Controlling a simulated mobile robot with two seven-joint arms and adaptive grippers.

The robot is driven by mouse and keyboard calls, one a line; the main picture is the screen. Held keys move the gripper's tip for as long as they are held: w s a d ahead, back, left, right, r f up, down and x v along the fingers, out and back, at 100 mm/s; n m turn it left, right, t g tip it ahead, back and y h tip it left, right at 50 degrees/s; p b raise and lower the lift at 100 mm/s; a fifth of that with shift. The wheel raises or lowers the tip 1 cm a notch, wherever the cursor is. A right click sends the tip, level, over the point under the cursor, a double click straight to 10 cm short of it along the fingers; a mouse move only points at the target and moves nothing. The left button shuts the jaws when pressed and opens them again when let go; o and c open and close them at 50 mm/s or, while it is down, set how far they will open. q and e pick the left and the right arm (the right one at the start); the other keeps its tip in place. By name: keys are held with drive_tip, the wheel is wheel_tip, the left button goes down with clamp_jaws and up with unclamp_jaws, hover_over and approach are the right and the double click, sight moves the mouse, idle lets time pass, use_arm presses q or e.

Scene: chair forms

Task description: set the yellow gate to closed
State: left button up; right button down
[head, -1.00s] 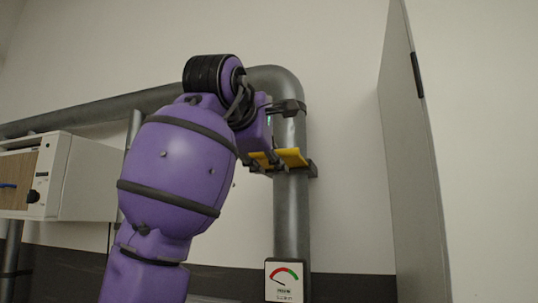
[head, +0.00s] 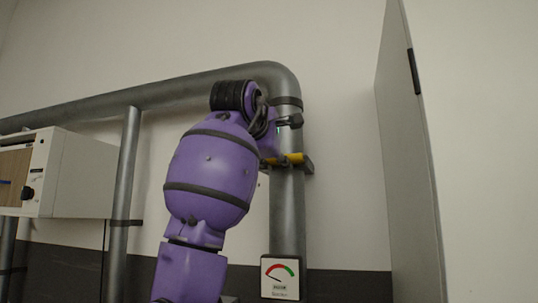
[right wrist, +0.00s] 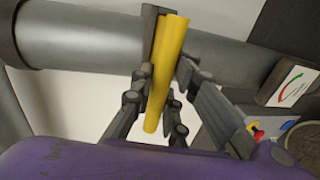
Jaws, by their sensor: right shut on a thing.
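The yellow gate (head: 293,159) is a yellow plate in a dark bracket on the upright grey pipe (head: 287,215). It looks narrow in the head view. In the right wrist view the gate (right wrist: 167,62) is a long yellow strip reaching out from the bracket at the pipe. My right gripper (head: 284,142) is at the pipe, partly hidden by its own arm. In the right wrist view the fingers of my right gripper (right wrist: 164,78) are shut on the gate from both sides. My left gripper is not in view.
A dial gauge (head: 280,278) is mounted low on the pipe. A grey panel (head: 405,150) stands to the right, with bare wall between. A white box (head: 75,175) is at the left. The pipe bends left along the wall above my arm.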

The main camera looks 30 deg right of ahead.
drive_tip(key=shift+d, duration=0.1)
drive_tip(key=c, duration=2)
unclamp_jaws()
drive_tip(key=shift+o, duration=1.4)
drive_tip(key=shift+w+d, duration=0.15)
drive_tip(key=shift+d, duration=0.05)
drive_tip(key=shift+a, duration=0.1)
drive_tip(key=shift+s+a+r, duration=0.1)
drive_tip(key=shift+s+a, duration=0.2)
drive_tip(key=shift+a, duration=0.05)
drive_tip(key=v, duration=1.1)
